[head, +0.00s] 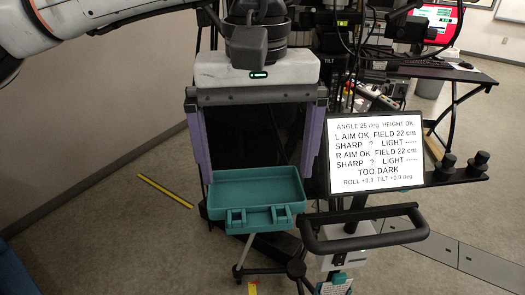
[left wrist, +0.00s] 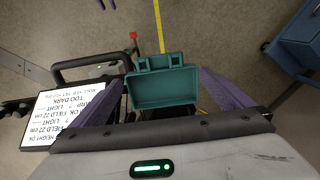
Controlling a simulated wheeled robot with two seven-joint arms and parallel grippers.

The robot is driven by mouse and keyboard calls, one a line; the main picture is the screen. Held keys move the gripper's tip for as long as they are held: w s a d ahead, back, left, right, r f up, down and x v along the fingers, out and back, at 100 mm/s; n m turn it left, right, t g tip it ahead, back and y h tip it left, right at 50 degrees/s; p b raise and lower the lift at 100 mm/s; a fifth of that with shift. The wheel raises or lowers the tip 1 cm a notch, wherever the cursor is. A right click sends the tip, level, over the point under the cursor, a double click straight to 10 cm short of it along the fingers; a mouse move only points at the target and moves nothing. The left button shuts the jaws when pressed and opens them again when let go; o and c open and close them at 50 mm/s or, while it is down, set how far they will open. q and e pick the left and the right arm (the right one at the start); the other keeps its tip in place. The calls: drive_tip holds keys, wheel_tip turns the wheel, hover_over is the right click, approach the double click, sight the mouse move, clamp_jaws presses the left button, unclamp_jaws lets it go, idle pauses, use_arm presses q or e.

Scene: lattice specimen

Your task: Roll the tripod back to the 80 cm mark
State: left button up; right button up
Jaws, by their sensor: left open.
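The tripod stand (head: 296,268) has dark legs on small wheels and shows low in the head view, partly hidden. A black handlebar (head: 365,243) is on its front; it also shows in the left wrist view (left wrist: 88,64). A lit screen (head: 376,152) reads "TOO DARK". My left gripper (head: 257,180) is open, its purple fingers apart, with a teal open tray (head: 232,188) at its fingertips. I cannot tell whether they touch. The tray lies between the fingers in the left wrist view (left wrist: 162,88). My right gripper shows at most as small purple tips (left wrist: 92,13).
A yellow strip (head: 165,190) lies on the floor at left, and another yellow piece (head: 252,288) is near the bottom. No 80 cm label is readable. A dark desk (head: 440,72) with a red monitor stands behind right. A blue cart (left wrist: 298,42) is at the wrist view's right.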

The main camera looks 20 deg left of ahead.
sight(258, 219)
use_arm(q)
wheel_tip(258, 219, down, 10)
drive_tip(key=shift+r, duration=0.2)
drive_tip(key=shift+s, duration=0.1)
drive_tip(key=c, duration=2)
